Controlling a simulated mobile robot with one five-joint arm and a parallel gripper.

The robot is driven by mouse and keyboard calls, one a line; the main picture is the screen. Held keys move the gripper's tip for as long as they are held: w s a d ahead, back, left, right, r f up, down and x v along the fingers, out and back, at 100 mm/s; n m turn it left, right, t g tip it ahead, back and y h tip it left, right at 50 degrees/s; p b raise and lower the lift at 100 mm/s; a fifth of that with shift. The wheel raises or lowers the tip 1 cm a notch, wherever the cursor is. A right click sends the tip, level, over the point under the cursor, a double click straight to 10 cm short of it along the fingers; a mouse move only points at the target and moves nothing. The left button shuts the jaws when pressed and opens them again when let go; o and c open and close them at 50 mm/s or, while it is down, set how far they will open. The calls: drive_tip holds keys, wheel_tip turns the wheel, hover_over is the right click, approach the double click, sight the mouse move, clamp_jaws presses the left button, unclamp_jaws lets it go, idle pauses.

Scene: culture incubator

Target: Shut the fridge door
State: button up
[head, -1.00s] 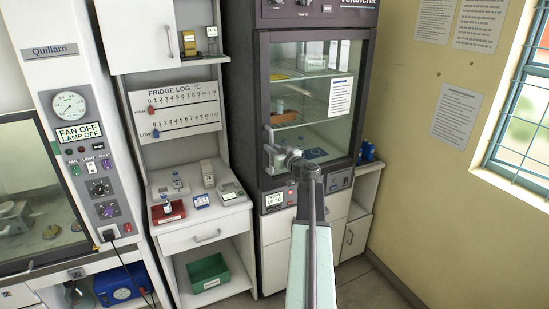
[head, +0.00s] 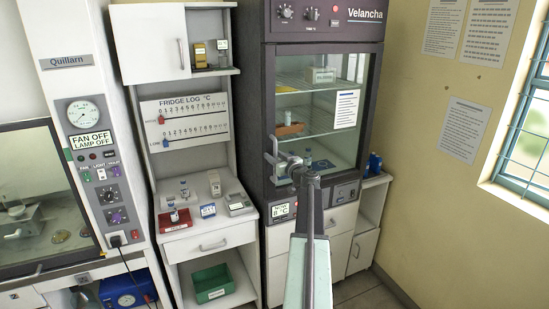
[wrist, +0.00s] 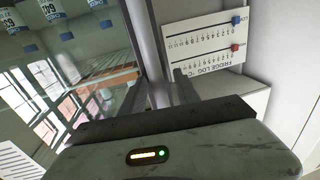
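The fridge (head: 325,22) is a dark grey cabinet marked Velancha, with a glass-fronted door (head: 372,105). The door looks flush or nearly flush with the cabinet; I cannot tell if a small gap is left. Its upright bar handle (head: 271,152) is on the left side. My gripper (head: 282,162) is at the handle, with my arm reaching up from below. In the wrist view the handle bar (wrist: 150,50) rises just ahead of the gripper, with a dark finger (wrist: 184,86) to its right. Whether the fingers grip the bar is unclear.
A white bench unit (head: 212,238) with a red tray (head: 175,221) and a green bin (head: 212,283) stands left of the fridge. A low white cabinet (head: 363,240) with blue items is to the right, beside the yellow wall (head: 440,190). Bottles and racks stand inside the fridge.

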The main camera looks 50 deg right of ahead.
drive_tip(key=v, duration=0.7)
drive_tip(key=shift+s, duration=0.35)
drive_tip(key=shift+a, duration=0.15)
